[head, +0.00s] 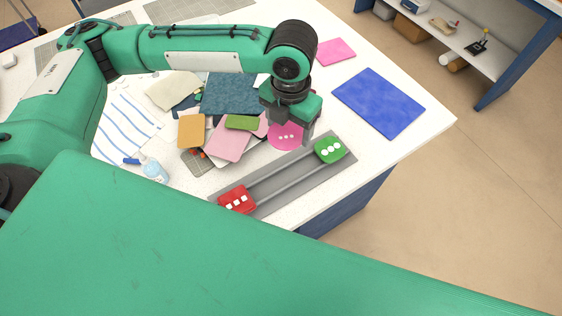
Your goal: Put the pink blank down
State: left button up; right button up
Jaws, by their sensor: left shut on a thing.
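The pink blank (285,141) is round with small white dots. It shows just below my left gripper (289,128), which is shut on it; the fingers hide part of its upper side. I cannot tell whether the blank touches what lies beneath it. It is beside the far edge of a grey tray (279,174) with long grooves. A red blank (237,199) with white squares is at the tray's near left end, and a green blank (329,150) with white dots is at its far right end. My right gripper is not in view.
A pile of coloured sheets, with a pink sheet (228,139) on it, lies left of the gripper. A blue sheet (378,102) lies to the right, and a small bottle (155,172) stands at left. White table (420,118) is bare near its right corner.

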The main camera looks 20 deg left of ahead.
pick_arm(q)
notch_tip(320, 180, down, 14)
jog(key=p, duration=0.3)
jog(key=shift+r, duration=0.1)
notch_tip(320, 180, down, 4)
jog(key=shift+s+f+p, duration=0.1)
jog(key=shift+p, duration=0.5)
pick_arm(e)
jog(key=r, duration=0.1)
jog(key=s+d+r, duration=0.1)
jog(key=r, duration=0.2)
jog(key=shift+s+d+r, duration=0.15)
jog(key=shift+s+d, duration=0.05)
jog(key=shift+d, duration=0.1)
pick_arm(q)
jog(key=shift+f, duration=0.15)
jog(key=o, duration=1.1)
